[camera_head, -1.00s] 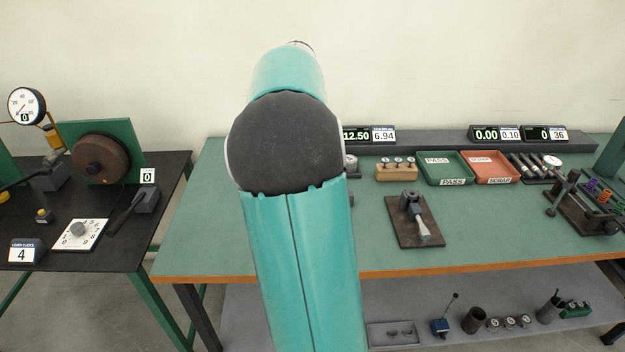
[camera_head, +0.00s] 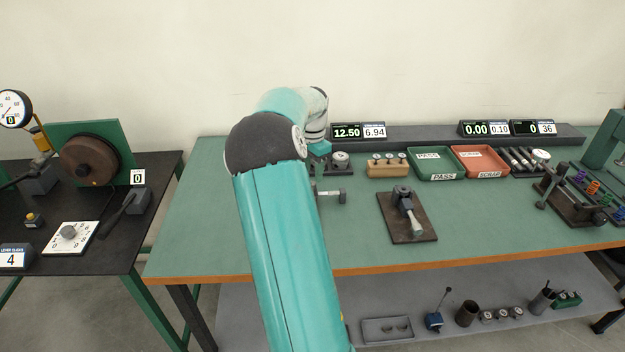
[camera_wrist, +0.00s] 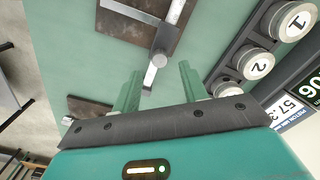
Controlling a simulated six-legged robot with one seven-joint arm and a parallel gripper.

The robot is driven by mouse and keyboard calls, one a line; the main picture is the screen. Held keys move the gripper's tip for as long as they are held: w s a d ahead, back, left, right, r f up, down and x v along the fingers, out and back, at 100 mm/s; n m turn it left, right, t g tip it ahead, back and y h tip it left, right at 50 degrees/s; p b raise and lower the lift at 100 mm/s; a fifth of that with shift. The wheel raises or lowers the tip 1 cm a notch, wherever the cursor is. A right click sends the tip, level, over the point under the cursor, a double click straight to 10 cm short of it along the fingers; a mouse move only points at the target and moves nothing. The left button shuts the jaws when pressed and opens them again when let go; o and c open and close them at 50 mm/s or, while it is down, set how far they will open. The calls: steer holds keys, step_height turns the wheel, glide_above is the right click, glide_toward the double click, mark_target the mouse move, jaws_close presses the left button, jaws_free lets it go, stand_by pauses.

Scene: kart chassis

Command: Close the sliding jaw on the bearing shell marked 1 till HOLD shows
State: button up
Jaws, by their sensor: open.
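In the head view, a grey bar with an upright end (camera_head: 341,196) shows just right of my arm, which hides the rest. I cannot make out a bearing shell marked 1 or the word HOLD. A round cap marked 1 (camera_wrist: 292,21) stands at the wrist view's upper right.
A cap marked 2 (camera_wrist: 256,64) stands beside cap 1. A dark plate with a small fixture (camera_head: 408,218) lies mid-bench. Green (camera_head: 417,176) and red (camera_head: 500,174) trays, a wooden block (camera_head: 388,171) and displays stand behind.

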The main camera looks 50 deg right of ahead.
step_height(320, 180, down, 4)
steer(key=shift+f, duration=0.1)
steer(key=shift+w+a, duration=0.1)
jaws_close()
